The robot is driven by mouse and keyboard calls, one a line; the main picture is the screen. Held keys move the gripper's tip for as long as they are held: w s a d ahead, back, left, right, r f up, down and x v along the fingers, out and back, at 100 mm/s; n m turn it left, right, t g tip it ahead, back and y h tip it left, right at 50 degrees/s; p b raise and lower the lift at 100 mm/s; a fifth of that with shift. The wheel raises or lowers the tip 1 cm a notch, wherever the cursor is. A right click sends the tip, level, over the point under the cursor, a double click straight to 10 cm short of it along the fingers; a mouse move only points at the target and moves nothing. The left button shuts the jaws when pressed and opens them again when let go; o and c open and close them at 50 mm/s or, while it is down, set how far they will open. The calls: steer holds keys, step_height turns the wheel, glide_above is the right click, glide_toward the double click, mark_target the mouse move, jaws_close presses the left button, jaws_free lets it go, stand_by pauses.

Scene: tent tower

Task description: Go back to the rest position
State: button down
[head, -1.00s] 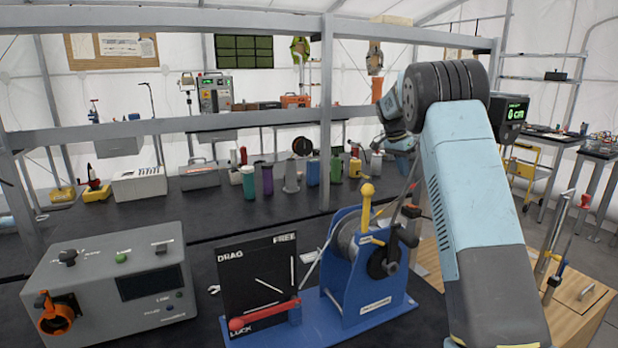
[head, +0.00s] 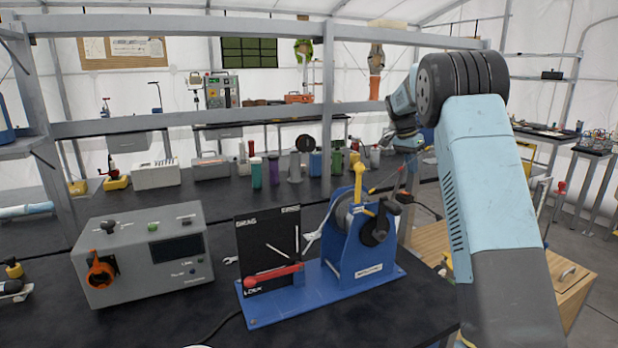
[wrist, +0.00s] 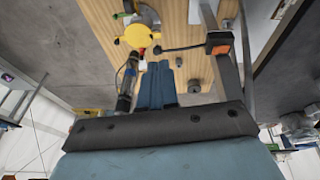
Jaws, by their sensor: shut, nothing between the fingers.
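My arm rises on the right of the head view, folds at a dark ribbed joint and reaches back down beyond it. In the wrist view my gripper (wrist: 155,66) shows two blue-grey fingers side by side, shut with nothing between them. They point over a wooden top (wrist: 185,22) with a yellow round-ended part (wrist: 136,36) beyond the tips. In the head view the hand end of the arm is small and partly hidden, so its fingertips are unclear there.
A blue winch stand (head: 352,240) with a black panel (head: 268,250) stands on the dark bench, left of my arm. A grey control box (head: 150,255) is further left. Bottles line the rear bench. A wooden cabinet (head: 575,285) stands at right.

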steer(key=s+a+r+n+t+y, duration=0.15)
steer(key=s+r, duration=0.25)
steer(key=s, duration=0.5)
steer(key=s+a+r+n, duration=0.2)
steer(key=s+r+n, duration=0.15)
steer(key=s, duration=0.55)
steer(key=s+a+r+n+t+y, duration=0.1)
steer(key=s+a+r, duration=0.1)
steer(key=s+r, duration=0.45)
steer(key=s+a+f+n, duration=0.1)
steer(key=s+f+n, duration=0.1)
steer(key=s, duration=0.7)
steer(key=s+a+f+n+t, duration=0.1)
steer(key=s+a+f+n, duration=0.1)
steer(key=s, duration=0.8)
steer(key=s+a+f+n+t, duration=0.1)
steer(key=s+f, duration=0.3)
steer(key=s, duration=0.5)
steer(key=shift+s+a+f+n+y, duration=0.15)
steer(key=shift+a+f+n+y, duration=0.15)
steer(key=shift+a+n+y, duration=0.25)
steer(key=shift+a+t, duration=0.15)
steer(key=shift+t, duration=0.1)
